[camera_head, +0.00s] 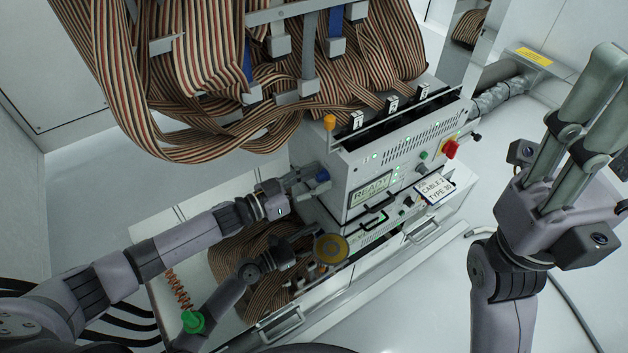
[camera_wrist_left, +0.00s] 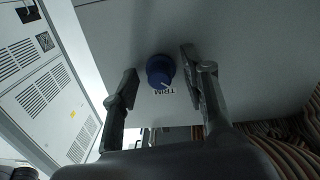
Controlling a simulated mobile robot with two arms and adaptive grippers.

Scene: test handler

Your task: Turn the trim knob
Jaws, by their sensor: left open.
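The trim knob (camera_wrist_left: 160,70) is a round blue knob on a pale panel, with a white label reading TRIM beside it. In the left wrist view it sits between the two dark fingers of my left gripper (camera_wrist_left: 157,85), with a gap on each side. The fingers are open and hold nothing. In the head view my left gripper (camera_head: 304,180) is at the left side of the handler (camera_head: 345,160), and the blue knob (camera_head: 323,175) shows at its fingers. My right gripper (camera_head: 590,115) is raised at the right edge, partly cut off, away from the handler.
Striped ribbon cables (camera_head: 190,80) hang above and left of the handler. Its front has a READY display (camera_head: 371,190), a red switch (camera_head: 451,149) and a CABLE 2 label (camera_head: 435,189). A yellow disc (camera_head: 330,248) is below my left gripper. Pale floor lies at the right.

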